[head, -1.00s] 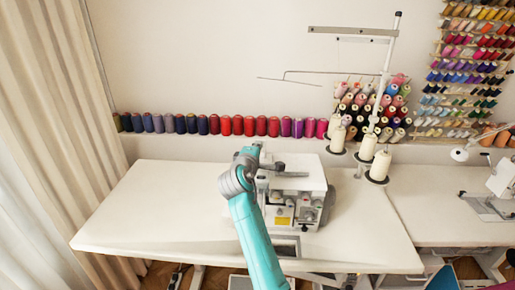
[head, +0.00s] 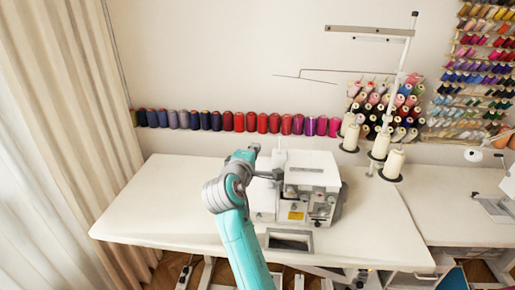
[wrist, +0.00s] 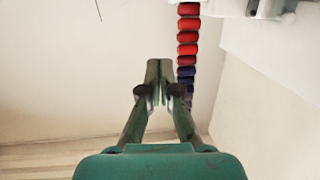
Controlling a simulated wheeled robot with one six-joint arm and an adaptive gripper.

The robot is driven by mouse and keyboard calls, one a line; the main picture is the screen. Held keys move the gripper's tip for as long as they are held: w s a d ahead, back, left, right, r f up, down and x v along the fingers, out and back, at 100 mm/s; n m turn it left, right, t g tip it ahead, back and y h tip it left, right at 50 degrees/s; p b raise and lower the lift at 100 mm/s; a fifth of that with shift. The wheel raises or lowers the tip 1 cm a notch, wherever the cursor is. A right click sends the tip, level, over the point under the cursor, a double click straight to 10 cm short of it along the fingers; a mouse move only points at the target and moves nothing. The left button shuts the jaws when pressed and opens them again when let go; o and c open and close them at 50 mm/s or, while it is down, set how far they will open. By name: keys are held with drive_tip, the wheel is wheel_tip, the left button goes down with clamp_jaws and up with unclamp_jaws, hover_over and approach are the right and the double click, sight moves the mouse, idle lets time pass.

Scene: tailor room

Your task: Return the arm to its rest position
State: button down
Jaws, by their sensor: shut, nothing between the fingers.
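My teal arm rises from the bottom middle of the head view, in front of the white table (head: 150,210). Its grey joint is bent left of the white sewing machine (head: 308,172) and hides part of the machine's left side.
Thread spools (head: 240,121) line the wall behind the table. Cream cones (head: 393,164) on a tall stand are at the machine's right. A curtain (head: 60,130) hangs at the left. The table's left part is bare. Another white table (head: 440,205) adjoins at the right.

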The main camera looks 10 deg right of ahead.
drive_tip(key=shift+s, duration=0.1)
drive_tip(key=s+d+f+y, duration=0.1)
drive_tip(key=s+f+y, duration=0.2)
drive_tip(key=s+f, duration=0.8)
drive_tip(key=s+d+f+y, duration=0.2)
drive_tip(key=s+f, duration=0.5)
drive_tip(key=f, duration=0.8)
drive_tip(key=s+f+m+y, duration=0.1)
drive_tip(key=s+f+m, duration=0.15)
drive_tip(key=s, duration=0.65)
drive_tip(key=s+f+m+y, duration=0.1)
drive_tip(key=s+f+y, duration=0.15)
drive_tip(key=s, duration=0.55)
drive_tip(key=s+d+r+m, duration=0.1)
drive_tip(key=s+r+m, duration=0.3)
drive_tip(key=s, duration=0.9)
drive_tip(key=s+d+r+m, duration=0.1)
drive_tip(key=s+r+m, duration=0.3)
drive_tip(key=s, duration=0.9)
drive_tip(key=shift+s+d+r+m+h, duration=0.2)
drive_tip(key=shift+m+h, duration=0.15)
drive_tip(key=shift+m, duration=0.2)
